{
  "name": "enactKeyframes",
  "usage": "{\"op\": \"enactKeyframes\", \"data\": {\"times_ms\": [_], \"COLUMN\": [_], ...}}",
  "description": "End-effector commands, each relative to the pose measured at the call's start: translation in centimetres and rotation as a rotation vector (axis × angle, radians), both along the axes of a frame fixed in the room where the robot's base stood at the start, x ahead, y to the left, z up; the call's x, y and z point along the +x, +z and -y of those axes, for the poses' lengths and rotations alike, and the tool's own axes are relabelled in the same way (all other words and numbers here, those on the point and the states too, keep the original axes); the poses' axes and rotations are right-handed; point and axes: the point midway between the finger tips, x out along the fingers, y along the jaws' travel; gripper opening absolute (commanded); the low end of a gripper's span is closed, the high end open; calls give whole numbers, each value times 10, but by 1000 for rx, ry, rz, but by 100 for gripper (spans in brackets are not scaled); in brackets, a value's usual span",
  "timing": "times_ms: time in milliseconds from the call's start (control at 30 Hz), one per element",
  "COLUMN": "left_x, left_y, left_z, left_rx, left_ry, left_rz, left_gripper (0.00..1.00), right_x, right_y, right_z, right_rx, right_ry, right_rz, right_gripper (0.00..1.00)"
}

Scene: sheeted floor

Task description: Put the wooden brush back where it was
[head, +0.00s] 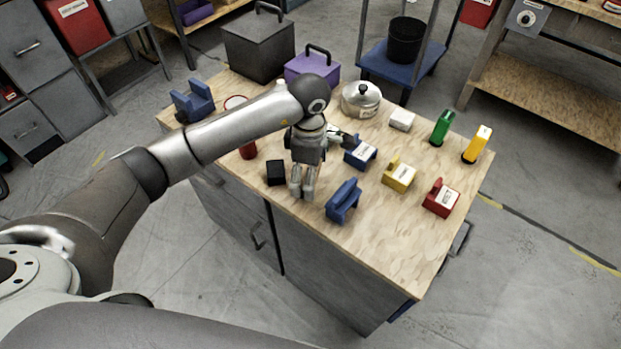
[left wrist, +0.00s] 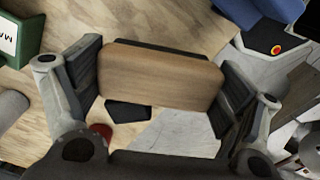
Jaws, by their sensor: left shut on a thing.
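The wooden brush (left wrist: 160,75) shows in the left wrist view as a light brown wooden block with a dark strip along its upper edge. My left gripper (left wrist: 162,84) is shut on it, one finger at each end. In the head view my left gripper (head: 303,192) points down above the front part of the wooden-topped workbench (head: 390,240), between a small black box and a blue holder. The brush cannot be made out in the head view. I cannot tell the exact gap between brush and bench top. My right gripper is not in view.
The black box (head: 276,173) is just left of the gripper, the blue holder (head: 343,200) just right. Labelled blue (head: 360,152), yellow (head: 398,174) and red (head: 440,198) blocks stand farther right. A pot (head: 361,101) and purple toolbox (head: 312,68) stand behind. The front right bench corner is clear.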

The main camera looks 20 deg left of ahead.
Motion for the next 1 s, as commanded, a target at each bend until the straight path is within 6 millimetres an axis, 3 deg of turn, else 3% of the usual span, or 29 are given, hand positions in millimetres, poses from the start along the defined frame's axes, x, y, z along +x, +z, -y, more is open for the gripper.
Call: {"op": "enactKeyframes", "data": {"times_ms": [167, 400, 733, 767, 800, 867, 1000], "left_x": [6, 6, 7, 7, 6, 6, 6], "left_y": [-7, -37, -42, -42, -41, -41, -41], "left_z": [1, 1, 1, 1, 1, 1, 1], "left_rx": [-1, -1, 0, 0, 0, 0, 0], "left_ry": [-1, -1, -1, -1, -1, -1, -1], "left_rz": [-1, -1, 2, 1, 1, 1, 1], "left_gripper": [67, 67, 67, 90, 95, 100, 100], "right_x": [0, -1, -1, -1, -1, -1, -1], "right_y": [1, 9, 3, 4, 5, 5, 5], "right_z": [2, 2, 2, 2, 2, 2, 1], "right_rx": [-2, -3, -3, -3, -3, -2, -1], "right_ry": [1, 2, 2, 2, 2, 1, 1], "right_rz": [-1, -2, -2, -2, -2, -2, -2], "right_gripper": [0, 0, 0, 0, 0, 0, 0]}}
